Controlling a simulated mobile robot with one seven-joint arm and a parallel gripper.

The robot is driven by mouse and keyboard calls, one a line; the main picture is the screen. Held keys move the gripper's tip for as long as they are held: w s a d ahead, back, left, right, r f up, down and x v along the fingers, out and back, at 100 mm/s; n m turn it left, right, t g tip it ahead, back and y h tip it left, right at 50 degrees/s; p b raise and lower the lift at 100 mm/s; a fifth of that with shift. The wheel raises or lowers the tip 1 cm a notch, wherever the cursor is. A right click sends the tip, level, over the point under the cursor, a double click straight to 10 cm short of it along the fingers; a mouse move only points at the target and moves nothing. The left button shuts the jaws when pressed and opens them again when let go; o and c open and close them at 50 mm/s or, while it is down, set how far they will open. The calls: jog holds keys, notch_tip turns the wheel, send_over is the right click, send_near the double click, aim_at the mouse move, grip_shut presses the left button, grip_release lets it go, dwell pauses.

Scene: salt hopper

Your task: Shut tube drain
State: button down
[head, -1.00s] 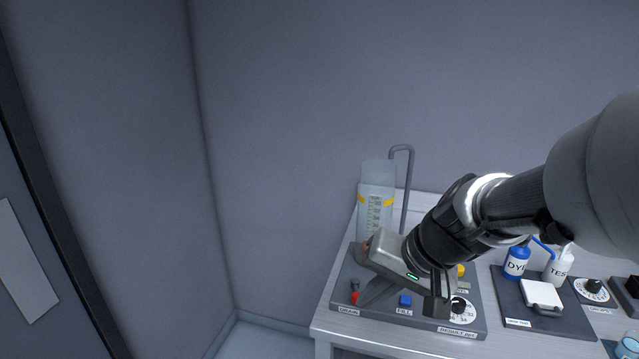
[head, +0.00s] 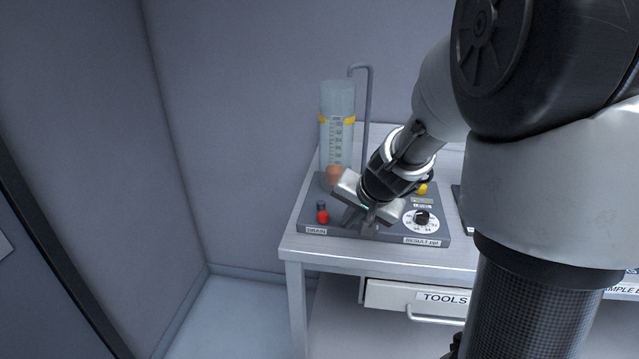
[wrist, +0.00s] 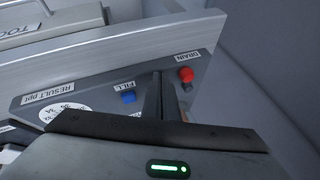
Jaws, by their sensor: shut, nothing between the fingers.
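The clear graduated tube (head: 338,105) stands upright at the back of the dark panel, with a yellow band and a brownish part at its base. The drain control is a red knob (head: 323,217) on a short dark stem, just above the DRAIN label (head: 316,230). The red knob also shows in the wrist view (wrist: 186,74). My gripper (head: 348,223) is shut and empty, pointing down at the panel to the right of the knob. In the wrist view its closed fingers (wrist: 160,82) lie between the red knob and the blue FILL button, apart from the knob.
The blue FILL button (wrist: 129,97) sits close to my fingers. A white dial (head: 421,220) and RESULT label are at the panel's right. A bent grey pipe (head: 367,110) rises beside the tube. A TOOLS drawer (head: 420,297) is under the bench top. Floor left is clear.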

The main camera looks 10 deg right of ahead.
aim_at(324, 222)
jog(key=shift+w+a, duration=0.95)
jog(key=shift+a, duration=0.25)
jog(key=shift+a, duration=1.2)
jog(key=shift+s, duration=0.1)
jog(key=shift+d+f, duration=0.1)
jog(key=shift+d, duration=0.1)
